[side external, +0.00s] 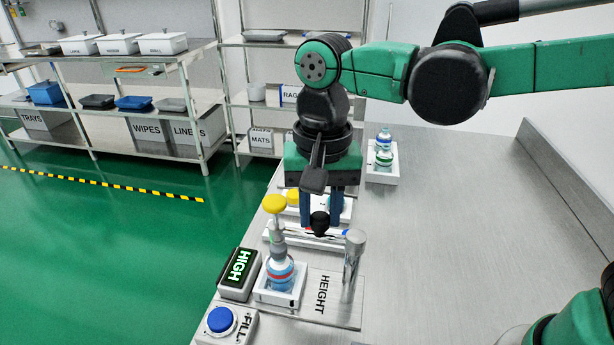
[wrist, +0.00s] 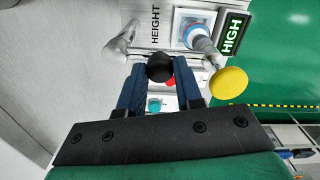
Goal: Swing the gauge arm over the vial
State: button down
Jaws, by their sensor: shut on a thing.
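The vial (side external: 281,273) stands upright in a small white holder (side external: 290,298), with a grey stem and a yellow disc (side external: 274,203) above it. The metal gauge post (side external: 352,265) stands to its right on the HEIGHT plate. My gripper (side external: 320,222) points down and is shut on a black knob (wrist: 160,68) near the top of the post. The gauge arm is mostly hidden by the knob and fingers; in the wrist view the knob lies between the post (wrist: 118,46) and the yellow disc (wrist: 229,86). The knob is apart from the vial.
A lit HIGH display (side external: 238,267) and a blue FILL button (side external: 221,320) stand left of the vial. Trays with yellow-capped and other items lie behind my gripper. The bench at right (side external: 450,230) is clear.

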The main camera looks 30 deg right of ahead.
aim_at(320, 215)
jog(key=c, duration=0.6)
grip_release()
jog(key=shift+r, duration=0.1)
jog(key=shift+r, duration=2.75)
jog(key=d+f+n+t, duration=0.2)
jog(key=d, duration=0.2)
jog(key=s+d+f+n+t, duration=0.1)
jog(key=d+f+n+t, duration=0.1)
jog(key=d, duration=0.3)
jog(key=s+d+f+n+t, duration=0.1)
jog(key=d+f+n+t, duration=0.1)
jog(key=d, duration=0.3)
jog(key=shift+f+t, duration=0.45)
jog(key=shift+t, duration=0.15)
